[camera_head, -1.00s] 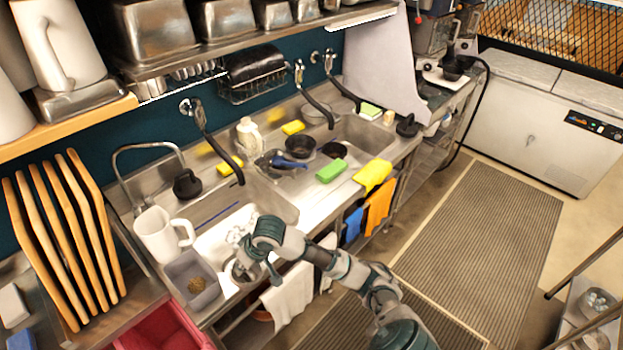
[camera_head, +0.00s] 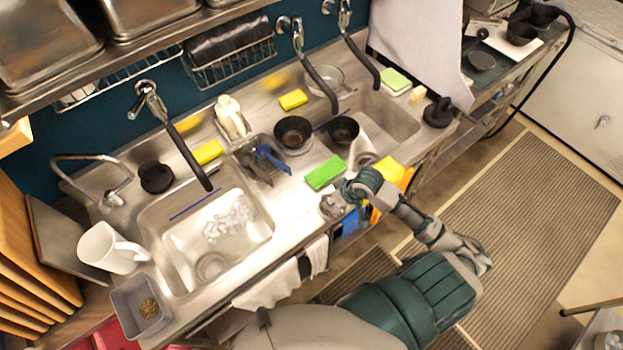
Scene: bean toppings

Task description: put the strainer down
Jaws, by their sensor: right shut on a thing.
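My right gripper (camera_head: 334,205) is at the front edge of the counter, just in front of the green sponge (camera_head: 325,173). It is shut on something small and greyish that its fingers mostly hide. I take this for the strainer, but its shape cannot be made out. A metal sink (camera_head: 165,245) lies to the left of the gripper, with clear lumps like ice in it and a round drain at its front. My left gripper is not in view.
Two dark bowls (camera_head: 293,132) and a blue-handled tool (camera_head: 270,157) stand behind the sponge. A white pitcher (camera_head: 105,249) and a grey container (camera_head: 141,306) are at the left. White cloths (camera_head: 270,287) hang at the front edge. The counter strip left of the gripper is clear.

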